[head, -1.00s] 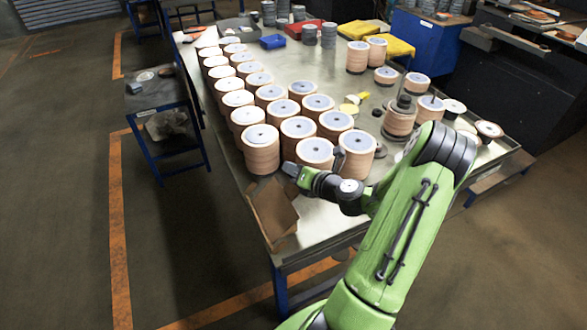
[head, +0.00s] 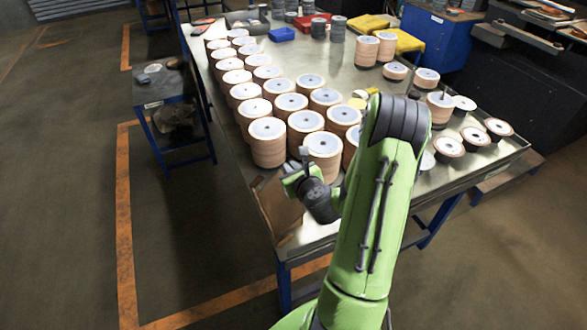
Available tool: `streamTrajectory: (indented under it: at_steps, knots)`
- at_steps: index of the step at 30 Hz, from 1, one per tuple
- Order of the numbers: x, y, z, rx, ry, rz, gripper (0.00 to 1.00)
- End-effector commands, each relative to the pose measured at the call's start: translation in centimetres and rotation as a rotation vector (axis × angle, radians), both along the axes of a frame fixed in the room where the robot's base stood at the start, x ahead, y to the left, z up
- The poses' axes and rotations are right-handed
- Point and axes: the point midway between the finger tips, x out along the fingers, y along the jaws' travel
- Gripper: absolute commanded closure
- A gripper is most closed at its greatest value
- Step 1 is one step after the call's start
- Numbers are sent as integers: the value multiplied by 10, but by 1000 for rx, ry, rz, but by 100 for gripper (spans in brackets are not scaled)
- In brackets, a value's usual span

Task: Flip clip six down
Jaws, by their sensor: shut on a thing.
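My gripper (head: 296,173) is at the near left part of the metal table, in front of the nearest stacks of flap discs (head: 268,145). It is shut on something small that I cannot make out. A small grey upright part shows at its tip, against the side of a near stack (head: 323,158). I cannot tell whether that part touches the stack. No clip can be picked out by number or shape at this size. My arm hides part of the stacks to the right.
A brown cardboard piece (head: 277,212) lies at the table's near left corner, close to my gripper. Stacks fill the left side in long rows. Loose discs (head: 475,136) lie at the right. A small blue-framed side table (head: 160,88) stands to the left.

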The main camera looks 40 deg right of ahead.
Motion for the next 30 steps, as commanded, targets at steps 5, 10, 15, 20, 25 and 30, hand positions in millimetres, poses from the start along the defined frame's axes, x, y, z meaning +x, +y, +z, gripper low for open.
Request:
streamTrajectory:
  at_steps: [5, 10, 15, 20, 25, 30]
  knots:
    - [1, 3, -6, -163, 45, -1, 100]
    - [2, 6, -11, -319, 88, -2, 100]
    - [3, 7, -16, -464, 131, -1, 100]
    - [3, 7, -21, -581, 165, -4, 100]
    - [3, 7, -23, -678, 192, -5, 100]
    - [3, 6, -25, -741, 211, -6, 100]
